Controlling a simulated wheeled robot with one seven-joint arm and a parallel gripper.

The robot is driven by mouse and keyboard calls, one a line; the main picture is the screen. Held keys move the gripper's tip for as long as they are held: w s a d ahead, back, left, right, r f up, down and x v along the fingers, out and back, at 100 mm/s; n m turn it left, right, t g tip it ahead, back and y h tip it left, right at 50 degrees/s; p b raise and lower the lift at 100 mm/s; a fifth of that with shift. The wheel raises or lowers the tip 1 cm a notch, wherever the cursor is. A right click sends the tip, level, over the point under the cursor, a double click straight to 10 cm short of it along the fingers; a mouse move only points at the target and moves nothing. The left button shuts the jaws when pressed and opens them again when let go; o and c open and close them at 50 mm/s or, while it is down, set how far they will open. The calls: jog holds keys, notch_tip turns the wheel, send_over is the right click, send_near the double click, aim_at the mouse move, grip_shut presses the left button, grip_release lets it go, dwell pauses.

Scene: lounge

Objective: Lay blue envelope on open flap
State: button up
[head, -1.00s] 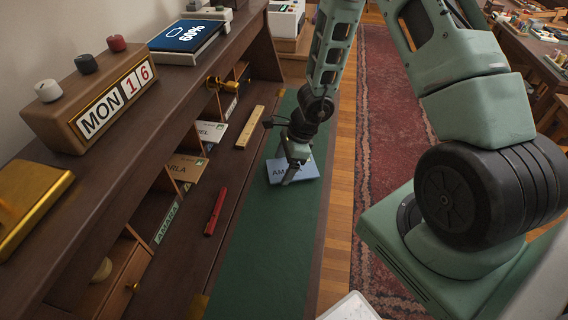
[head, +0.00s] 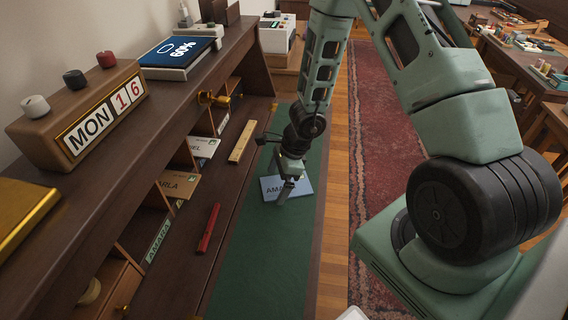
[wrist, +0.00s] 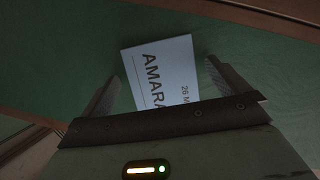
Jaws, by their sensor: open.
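The blue envelope (head: 300,187) lies on the green surface of the open flap (head: 262,250). In the wrist view the envelope (wrist: 165,62) shows the name AMARA and part of a date. My gripper (head: 284,195) is right over the envelope in the head view and covers part of it. In the wrist view my gripper (wrist: 162,78) is open, with one finger on each side of the envelope's near part. There is a visible gap by the fingers. Whether the fingertips touch the flap I cannot tell.
A red stick (head: 208,228) and a wooden ruler-like bar (head: 241,141) lie on the dark wood beside the green area. Pigeonholes hold other envelopes, including a tan one (head: 180,185). The near green area is clear. A red rug (head: 385,130) lies right.

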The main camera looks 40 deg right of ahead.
jog(key=shift+r+p, duration=0.45)
jog(key=shift+r, duration=0.2)
jog(key=p+v, duration=0.6)
jog(key=v, duration=0.6)
jog(key=s+a+r+n+g, duration=0.1)
jog(key=s+a+r+n, duration=0.2)
jog(key=a+r+n, duration=0.4)
jog(key=s+a+r+n+g, duration=0.1)
jog(key=s+a+r+n, duration=0.2)
jog(key=a+r+n, duration=0.5)
jog(key=s+a+r+n+h, duration=0.1)
jog(key=s+a+r+n, duration=0.1)
jog(key=s+n, duration=0.5)
jog(key=s+a+r+n+h, duration=0.2)
jog(key=s+a+n, duration=0.1)
jog(key=s+n, duration=0.4)
jog(key=shift+s+a+r+n, duration=0.3)
jog(key=shift+r+n, duration=0.1)
jog(key=shift+n, duration=0.3)
